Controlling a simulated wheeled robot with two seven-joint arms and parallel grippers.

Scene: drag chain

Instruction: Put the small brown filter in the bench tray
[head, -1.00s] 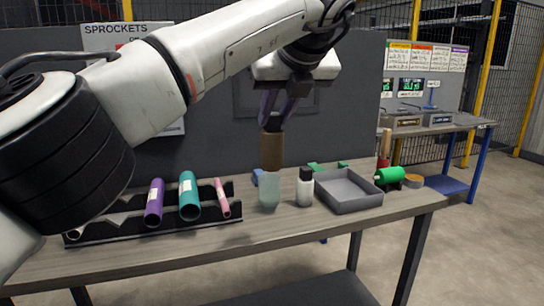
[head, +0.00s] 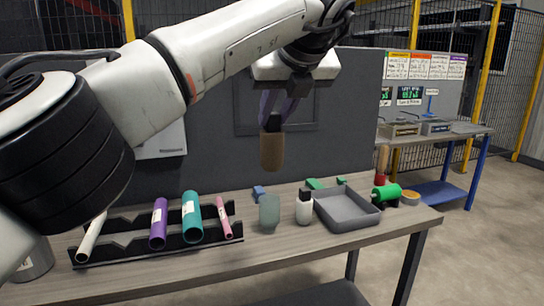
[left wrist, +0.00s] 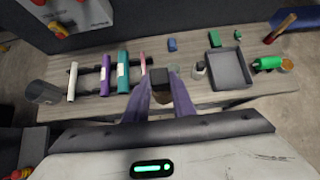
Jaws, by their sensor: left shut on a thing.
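The small brown filter (head: 272,151) is a brown cylinder with a dark top, held upright in the air above the bench. My left gripper (head: 275,122) is shut on its dark top. In the left wrist view the filter (left wrist: 163,88) sits between the two purple fingers of the gripper (left wrist: 160,92), seen from above. The bench tray (head: 345,222) is a grey, shallow, open tray on the right part of the bench. It looks empty and lies to the right of the held filter. It also shows in the left wrist view (left wrist: 229,88). My right gripper is not in view.
A greenish translucent jar (head: 269,213) and a white bottle with a black cap (head: 304,208) stand left of the tray. A black rack (head: 150,245) holds several coloured tubes. A green roll (head: 386,193) lies right of the tray. Small blue and green blocks lie behind.

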